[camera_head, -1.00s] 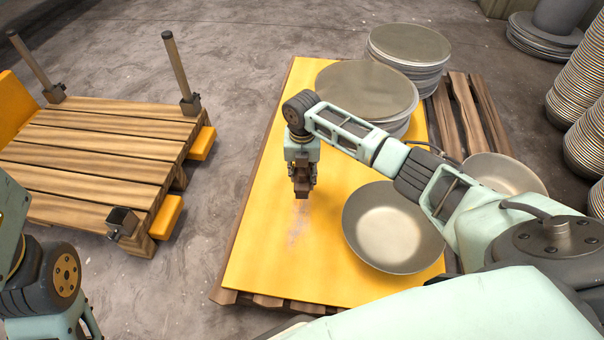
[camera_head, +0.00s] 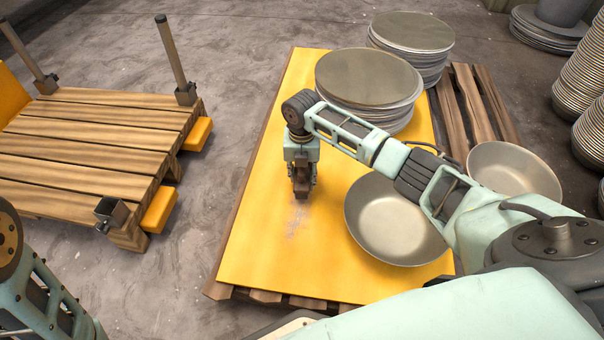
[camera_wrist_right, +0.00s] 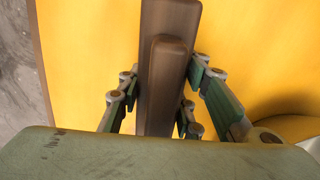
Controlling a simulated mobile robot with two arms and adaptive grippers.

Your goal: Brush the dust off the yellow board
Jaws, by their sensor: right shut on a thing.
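The yellow board (camera_head: 262,240) lies flat on a pallet in the head view. A pale patch of dust (camera_head: 297,220) shows on it left of centre. My right gripper (camera_head: 301,190) points down over the board at the far edge of this patch. It is shut on a brown brush (camera_wrist_right: 168,70), which the right wrist view shows between the fingers. The brush's bristles are hidden, and I cannot tell whether it touches the board. My left arm shows at the lower left of the head view, but its gripper is out of the picture.
A metal bowl (camera_head: 392,222) sits on the board right of the dust, with another bowl (camera_head: 512,168) beyond it. A stack of round discs (camera_head: 368,80) stands on the board's far part. A wooden pallet cart (camera_head: 85,150) stands at the left.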

